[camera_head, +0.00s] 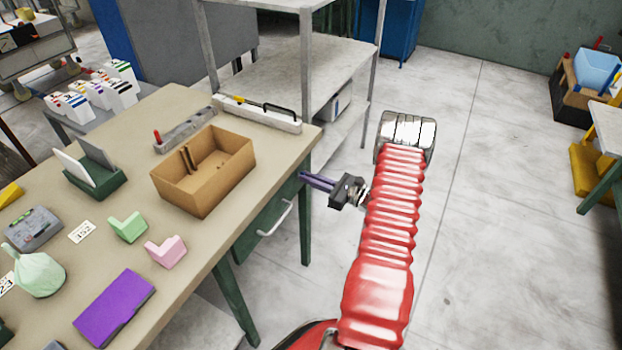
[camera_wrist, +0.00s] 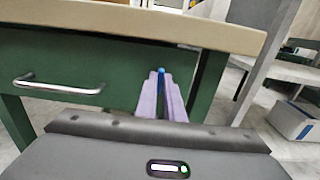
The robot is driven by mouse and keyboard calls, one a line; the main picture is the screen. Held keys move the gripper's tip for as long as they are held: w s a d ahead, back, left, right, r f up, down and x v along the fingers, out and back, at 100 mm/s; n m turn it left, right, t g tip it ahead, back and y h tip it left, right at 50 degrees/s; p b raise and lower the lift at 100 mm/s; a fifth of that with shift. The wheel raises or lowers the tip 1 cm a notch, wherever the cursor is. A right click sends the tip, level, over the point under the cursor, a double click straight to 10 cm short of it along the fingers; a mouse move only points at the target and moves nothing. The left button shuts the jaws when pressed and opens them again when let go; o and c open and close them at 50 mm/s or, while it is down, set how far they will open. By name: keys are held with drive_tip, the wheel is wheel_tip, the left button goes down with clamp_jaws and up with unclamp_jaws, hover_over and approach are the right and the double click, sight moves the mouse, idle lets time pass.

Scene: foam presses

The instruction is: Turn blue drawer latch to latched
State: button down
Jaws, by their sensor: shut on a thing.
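The blue drawer latch (camera_wrist: 161,73) shows as a small blue piece at the right end of the green drawer front in the wrist view. My gripper (camera_wrist: 161,88) has its two pale purple fingers closed around it, and they hide most of the latch. In the head view my gripper (camera_head: 304,178) reaches left to the table's right-hand side, near the green drawer (camera_head: 270,215). The latch cannot be made out there. The drawer looks shut under the tabletop. Which way the latch is turned cannot be told.
A metal drawer handle (camera_wrist: 58,86) sticks out left of my gripper. The tabletop (camera_head: 200,255) overhangs above the drawer and bears a cardboard box (camera_head: 185,195). A green table leg stands right of the latch. A grey shelf rack (camera_head: 290,75) stands behind. Open floor lies to the right.

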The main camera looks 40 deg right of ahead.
idle(0.4)
drive_tip(key=shift+n, duration=0.4)
drive_tip(key=shift+s+a+f+n, duration=0.1)
drive_tip(key=shift+n, duration=2.75)
drive_tip(key=shift+w+a+f+n, duration=0.1)
drive_tip(key=shift+n, duration=2.8)
drive_tip(key=shift+s+a+f+n, duration=0.1)
drive_tip(key=shift+n, duration=2.75)
